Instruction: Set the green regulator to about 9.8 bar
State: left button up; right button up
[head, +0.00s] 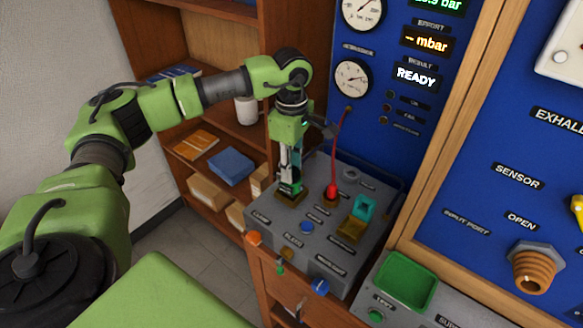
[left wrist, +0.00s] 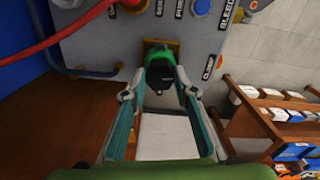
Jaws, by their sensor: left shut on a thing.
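The green regulator (head: 289,188) stands on a brass-coloured square base on the grey bench panel (head: 330,215). In the left wrist view its green knob (left wrist: 160,66) sits between the fingertips. My left gripper (head: 290,178) points down from above and is shut on the knob; it also shows in the left wrist view (left wrist: 160,84). A green-lit display (head: 438,5) at the top of the blue board ends in "bar"; its figures are cut off. Two round dials, an upper one (head: 362,10) and a lower one (head: 352,78), have needles too small to read. My right gripper is out of view.
A red plug (head: 332,190) with a red hose stands close right of the regulator. A cyan block (head: 363,207) and a blue button (head: 307,227) are on the panel. An orange knob (head: 254,237) is at its front edge. Wooden shelves (head: 185,120) stand behind my left arm.

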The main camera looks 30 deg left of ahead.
pick_arm(q)
jog(key=n+b, duration=0.2)
jog(key=n, duration=0.1)
jog(key=shift+f, duration=0.2)
jog(key=n+b, duration=0.1)
jog(key=n, duration=0.3)
jog(key=shift+r+b, duration=0.1)
jog(key=shift+b, duration=0.3)
jog(key=n+b, duration=0.1)
jog(key=n, duration=0.3)
jog(key=shift+r+n+b, duration=0.1)
jog(key=shift+n+b, duration=0.4)
jog(key=shift+n, duration=1.5)
jog(key=o, duration=1.1)
jog(key=shift+r, duration=0.1)
